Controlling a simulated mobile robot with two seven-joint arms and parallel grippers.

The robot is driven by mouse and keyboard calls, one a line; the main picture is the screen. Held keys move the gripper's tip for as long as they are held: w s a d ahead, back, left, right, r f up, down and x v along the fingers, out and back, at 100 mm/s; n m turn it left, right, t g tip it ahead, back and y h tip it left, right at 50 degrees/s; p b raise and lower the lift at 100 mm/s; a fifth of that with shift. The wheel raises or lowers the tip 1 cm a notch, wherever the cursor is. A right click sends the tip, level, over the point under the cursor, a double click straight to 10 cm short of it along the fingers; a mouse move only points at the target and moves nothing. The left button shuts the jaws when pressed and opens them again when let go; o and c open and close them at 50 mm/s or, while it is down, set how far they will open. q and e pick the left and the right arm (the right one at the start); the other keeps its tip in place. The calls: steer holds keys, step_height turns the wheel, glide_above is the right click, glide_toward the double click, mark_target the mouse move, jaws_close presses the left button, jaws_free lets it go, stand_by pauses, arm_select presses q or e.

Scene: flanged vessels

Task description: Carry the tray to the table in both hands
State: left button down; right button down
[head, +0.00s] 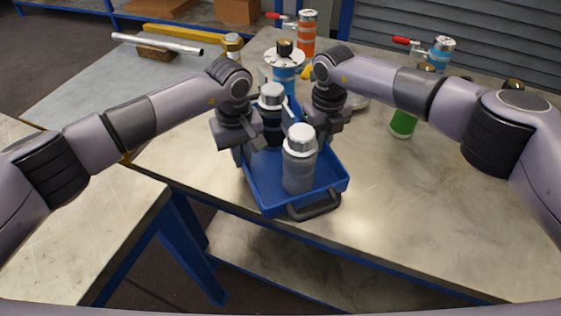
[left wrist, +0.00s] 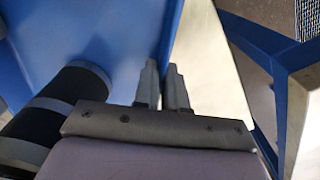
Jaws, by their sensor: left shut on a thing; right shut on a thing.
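The blue tray (head: 262,192) is at the near edge of the grey-topped table (head: 420,200), with a dark handle on its near side. I cannot tell whether it rests on the top or hangs just above it. A grey vessel with a silver lid (head: 299,168) stands in its near part, and a darker silver-topped vessel (head: 271,103) farther back. My left gripper (head: 240,152) is shut on the tray's left wall; the left wrist view shows its fingers (left wrist: 163,85) pinching the blue wall (left wrist: 120,40). My right gripper (head: 318,140) is at the right side, its fingertips mostly hidden.
A blue-and-white flanged vessel (head: 285,68) stands behind the tray. An orange vessel (head: 307,35) and a green one (head: 403,122) stand farther back and right. Another bench (head: 70,215) is at the near left, with a gap between. The table's right front is clear.

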arm_select(q)
steer(key=shift+a+f+b, duration=0.15)
steer(key=shift+f+b, duration=0.5)
steer(key=shift+f, duration=0.1)
arm_select(e)
steer(key=shift+w+d+f, duration=0.15)
steer(key=shift+d+f, duration=0.05)
steer(key=shift+f, duration=0.5)
arm_select(q)
steer(key=c, duration=1.5)
jaws_free()
steer(key=shift+f, duration=0.1)
arm_select(e)
steer(key=c, duration=1.5)
jaws_free()
arm_select(q)
steer(key=o, duration=0.3)
arm_select(e)
steer(key=o, duration=0.3)
steer(key=shift+a, duration=0.1)
